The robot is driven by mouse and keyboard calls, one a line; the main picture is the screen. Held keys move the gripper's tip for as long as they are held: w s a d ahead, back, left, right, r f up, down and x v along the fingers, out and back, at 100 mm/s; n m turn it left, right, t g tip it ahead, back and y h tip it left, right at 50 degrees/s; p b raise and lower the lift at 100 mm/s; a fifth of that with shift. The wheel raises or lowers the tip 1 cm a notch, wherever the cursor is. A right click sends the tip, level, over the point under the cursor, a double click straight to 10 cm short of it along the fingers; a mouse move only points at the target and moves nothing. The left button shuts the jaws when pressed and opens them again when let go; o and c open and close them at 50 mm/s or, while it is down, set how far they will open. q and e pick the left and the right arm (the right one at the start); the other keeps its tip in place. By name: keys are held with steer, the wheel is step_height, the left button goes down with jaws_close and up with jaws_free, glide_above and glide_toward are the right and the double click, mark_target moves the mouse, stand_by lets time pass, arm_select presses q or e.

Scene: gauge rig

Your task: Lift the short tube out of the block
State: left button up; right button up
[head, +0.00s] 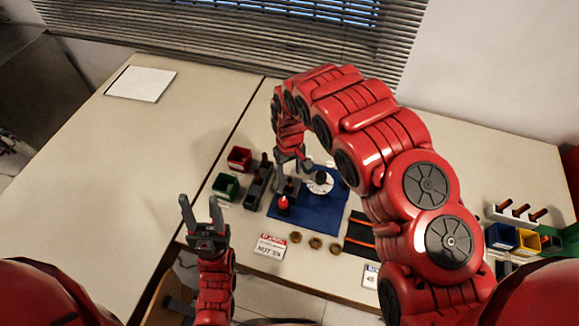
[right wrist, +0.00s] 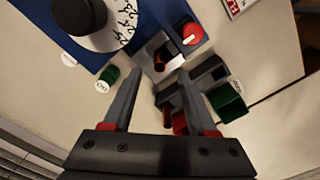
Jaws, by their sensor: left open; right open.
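A dark block (head: 254,192) stands at the left of the blue mat, with reddish-brown tubes upright in it. In the right wrist view the block (right wrist: 206,76) lies beyond the right finger. One copper tube (right wrist: 167,116) shows beside it, and another copper tube end (right wrist: 159,65) shows between the fingertips, at a dark holder by the mat. I cannot tell which tube is the short one. My right gripper (head: 293,164) is open and empty above the mat's left side, apart from the tubes. My left gripper (head: 200,206) is open and empty, near the table's front edge.
The blue mat (head: 318,215) carries a white dial (head: 320,181) and a red knob (head: 283,203). A red bin (head: 239,158) and a green bin (head: 225,186) stand left of the block. Several brass rings (head: 315,243) lie in front. The left table is mostly clear.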

mark_target(289, 181)
step_height(289, 181, down, 4)
steer(key=shift+r+p, duration=0.2)
steer(key=shift+p, duration=0.6)
steer(key=shift+f, duration=0.95)
jaws_close()
steer(key=shift+s, duration=0.15)
jaws_free()
